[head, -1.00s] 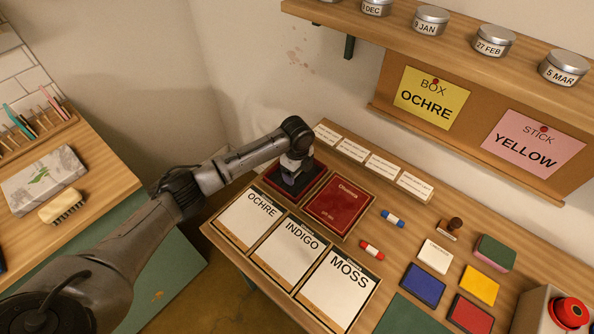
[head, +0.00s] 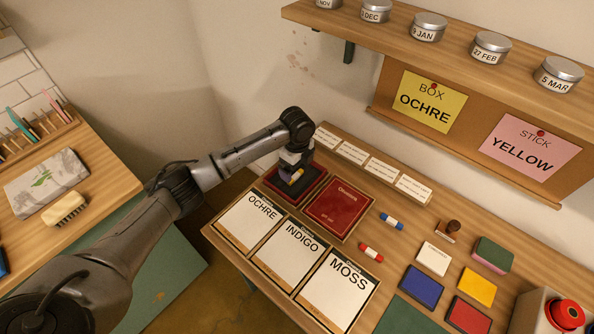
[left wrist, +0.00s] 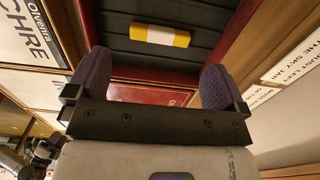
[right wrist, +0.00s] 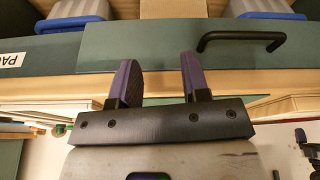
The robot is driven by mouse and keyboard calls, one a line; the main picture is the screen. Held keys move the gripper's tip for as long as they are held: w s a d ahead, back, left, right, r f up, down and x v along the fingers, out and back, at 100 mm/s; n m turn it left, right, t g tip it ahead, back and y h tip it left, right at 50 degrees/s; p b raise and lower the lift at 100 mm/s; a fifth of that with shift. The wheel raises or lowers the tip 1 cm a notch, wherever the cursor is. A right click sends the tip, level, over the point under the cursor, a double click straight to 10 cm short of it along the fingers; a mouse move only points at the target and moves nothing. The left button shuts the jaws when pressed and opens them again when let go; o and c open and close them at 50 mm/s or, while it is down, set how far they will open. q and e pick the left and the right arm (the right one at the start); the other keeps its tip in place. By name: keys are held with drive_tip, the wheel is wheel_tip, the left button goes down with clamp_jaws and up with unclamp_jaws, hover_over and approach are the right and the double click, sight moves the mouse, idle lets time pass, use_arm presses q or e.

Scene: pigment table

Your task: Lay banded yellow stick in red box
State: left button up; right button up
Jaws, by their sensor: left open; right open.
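The banded yellow stick (head: 297,175) lies in the open red box (head: 316,183), on its dark lining. My right gripper (right wrist: 155,80) is open and empty, in front of a green drawer front with a dark handle.
White cards marked OCHRE (head: 248,220), INDIGO (head: 290,246) and MOSS (head: 337,283) lie in front of the box. A blue-banded stick (head: 391,221) and a red stick (head: 371,252) lie to the right.

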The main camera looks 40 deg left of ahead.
sight(297, 176)
use_arm(q)
wheel_tip(297, 176, up, 8)
drive_tip(key=p, duration=0.1)
drive_tip(key=shift+f, duration=0.2)
idle(0.4)
drive_tip(key=shift+d, duration=0.1)
